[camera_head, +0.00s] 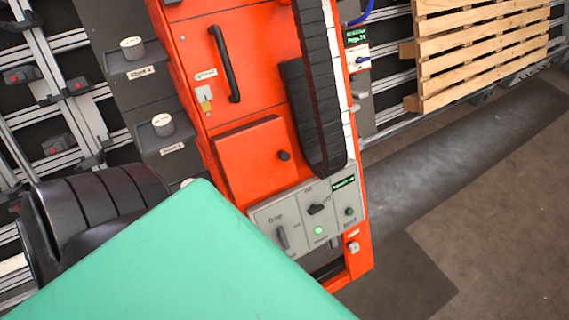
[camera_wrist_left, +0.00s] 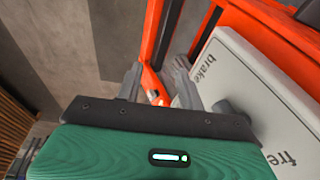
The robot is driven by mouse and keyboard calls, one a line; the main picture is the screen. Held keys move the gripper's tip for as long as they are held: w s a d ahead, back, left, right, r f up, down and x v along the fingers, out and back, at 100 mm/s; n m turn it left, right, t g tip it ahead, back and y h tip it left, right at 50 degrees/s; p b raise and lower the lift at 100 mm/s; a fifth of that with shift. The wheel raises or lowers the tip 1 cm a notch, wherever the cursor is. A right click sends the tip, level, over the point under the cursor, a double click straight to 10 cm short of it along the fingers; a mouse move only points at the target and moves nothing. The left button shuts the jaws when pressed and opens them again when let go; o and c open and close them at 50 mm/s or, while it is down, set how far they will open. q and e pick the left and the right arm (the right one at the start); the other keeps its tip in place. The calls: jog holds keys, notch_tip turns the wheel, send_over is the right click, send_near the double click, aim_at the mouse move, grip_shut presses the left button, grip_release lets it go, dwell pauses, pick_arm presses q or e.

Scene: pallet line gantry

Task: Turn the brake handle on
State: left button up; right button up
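The grey control panel (camera_head: 334,222) sits low on the orange cabinet. Its dark upright brake handle (camera_head: 282,237) stands just below the word "free". In the left wrist view the panel (camera_wrist_left: 262,92) shows the words "brake" and "free", with a grey handle (camera_wrist_left: 228,112) partly hidden by my gripper's edge. My left gripper (camera_wrist_left: 158,68) has its two fingers apart, with nothing held between them, beside the handle and panel edge. Its green housing fills the lower foreground of the head view, where its fingers are hidden. My right gripper is not in view.
The panel also has a black rotary switch (camera_head: 317,209), a lit green button (camera_head: 319,230) and a small display (camera_head: 343,183). A black segmented chain (camera_head: 315,110) hangs just above it. A wooden pallet (camera_head: 480,45) stands at upper right. The floor (camera_head: 500,190) at right is clear.

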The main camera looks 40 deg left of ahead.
pick_arm(q)
jog(key=w+d+r+m+b, duration=0.1)
jog(key=d+r+m, duration=0.15)
jog(key=r, duration=0.35)
jog(key=w+d+r+m, duration=0.1)
jog(key=w+r+m, duration=0.15)
jog(key=r, duration=0.25)
jog(key=w+d+r+m+b, duration=0.1)
jog(key=d+r+m, duration=0.1)
jog(key=r+m, duration=0.3)
jog(key=m+g+y, duration=0.2)
jog(key=m+y, duration=0.3)
jog(key=m, duration=0.4)
send_near(283, 234)
jog(key=x, duration=1)
jog(key=shift+f+p, duration=0.25)
jog(key=shift+p, duration=0.05)
grip_shut()
